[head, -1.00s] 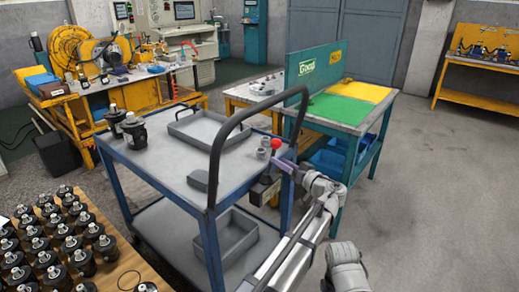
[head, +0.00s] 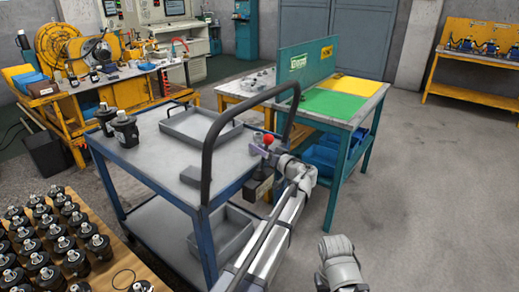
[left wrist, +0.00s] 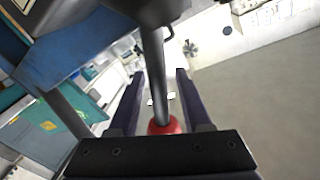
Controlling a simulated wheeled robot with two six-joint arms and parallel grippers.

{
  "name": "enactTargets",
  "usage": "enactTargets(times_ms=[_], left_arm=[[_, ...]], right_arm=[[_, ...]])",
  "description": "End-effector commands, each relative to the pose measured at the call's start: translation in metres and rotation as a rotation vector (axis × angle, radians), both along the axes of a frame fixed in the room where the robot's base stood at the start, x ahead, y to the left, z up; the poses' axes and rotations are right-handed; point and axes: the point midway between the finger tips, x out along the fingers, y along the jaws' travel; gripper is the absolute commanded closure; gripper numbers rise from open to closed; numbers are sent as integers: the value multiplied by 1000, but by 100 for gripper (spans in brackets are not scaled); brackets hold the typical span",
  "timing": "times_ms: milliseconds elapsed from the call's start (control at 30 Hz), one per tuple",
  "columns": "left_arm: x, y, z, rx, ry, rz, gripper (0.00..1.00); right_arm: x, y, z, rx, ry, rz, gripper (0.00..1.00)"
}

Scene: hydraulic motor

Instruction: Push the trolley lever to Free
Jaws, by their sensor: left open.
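The blue-framed trolley (head: 165,150) stands in the middle of the head view, with a black tubular handle (head: 207,160). Its lever, tipped by a red knob (head: 268,139), is at the right corner beside a dark block (head: 258,186). My left gripper (head: 260,151) is at the lever, just below the knob. In the left wrist view the dark lever shaft (left wrist: 155,75) runs between the two open fingers, with the red knob (left wrist: 165,127) near the gripper's palm. I cannot tell whether a finger touches it. No Free marking is readable. My right gripper is out of view.
On the trolley are a grey tray (head: 200,132), a small grey block (head: 190,176) and black motors (head: 125,128). A wooden table with several motors (head: 40,240) is at lower left. A green-topped bench (head: 335,103) stands right behind; open floor lies to the right.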

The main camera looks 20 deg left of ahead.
Motion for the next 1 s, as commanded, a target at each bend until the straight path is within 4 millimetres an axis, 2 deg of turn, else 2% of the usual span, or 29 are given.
enactTargets(times_ms=[167, 600, 1000], left_arm=[[0, 0, 0, 0, 0, 0, 53], [0, 0, 0, 0, 0, 0, 100], [0, 0, 0, 0, 0, 0, 100]], right_arm=[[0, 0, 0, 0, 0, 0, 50], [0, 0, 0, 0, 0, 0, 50], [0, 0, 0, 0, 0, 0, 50]])
